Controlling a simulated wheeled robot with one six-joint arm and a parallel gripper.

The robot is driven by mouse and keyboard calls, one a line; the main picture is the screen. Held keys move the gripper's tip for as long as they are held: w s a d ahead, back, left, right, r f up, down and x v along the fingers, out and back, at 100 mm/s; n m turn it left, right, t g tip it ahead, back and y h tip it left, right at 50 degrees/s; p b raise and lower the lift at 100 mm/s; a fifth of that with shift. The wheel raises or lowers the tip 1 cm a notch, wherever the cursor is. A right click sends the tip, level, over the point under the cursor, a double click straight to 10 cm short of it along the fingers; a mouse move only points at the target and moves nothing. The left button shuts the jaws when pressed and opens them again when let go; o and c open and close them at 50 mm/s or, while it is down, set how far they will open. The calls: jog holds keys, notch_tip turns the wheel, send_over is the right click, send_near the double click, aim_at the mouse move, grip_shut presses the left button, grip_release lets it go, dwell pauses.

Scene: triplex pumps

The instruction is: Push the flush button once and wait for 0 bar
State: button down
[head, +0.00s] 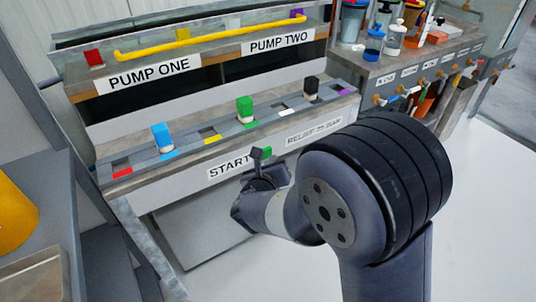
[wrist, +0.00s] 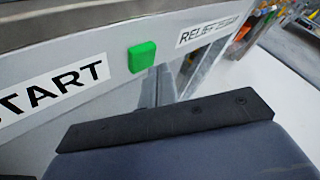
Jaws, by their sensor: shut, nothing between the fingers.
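A green button (wrist: 142,56) sits on the pale front panel just right of the START label (wrist: 52,88) in the wrist view. In the head view the green button (head: 267,152) shows only partly behind my gripper (head: 260,154). My gripper is shut and empty, close in front of the panel by this button. Whether it touches the button I cannot tell. No label reading flush and no pressure readout can be made out in either view.
A RELIEF label (head: 313,132) is right of the button. Above, a sloped strip holds blue (head: 162,137), green (head: 244,109) and black (head: 311,87) blocks. A yellow rail (head: 190,43) runs above the pump labels. A bench with cups and bottles (head: 375,40) stands right; the floor (head: 480,190) there is clear.

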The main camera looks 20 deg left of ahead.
jog(key=shift+w+a, duration=0.45)
jog(key=shift+a, duration=0.05)
dwell(0.5)
jog(key=shift+s+d, duration=0.45)
jog(key=shift+d, duration=0.1)
jog(key=s+d, duration=0.2)
jog(key=s+d+b, duration=0.1)
jog(key=s+d, duration=0.1)
jog(key=shift+d, duration=0.25)
dwell(0.4)
jog(key=shift+w, duration=0.1)
dwell(0.4)
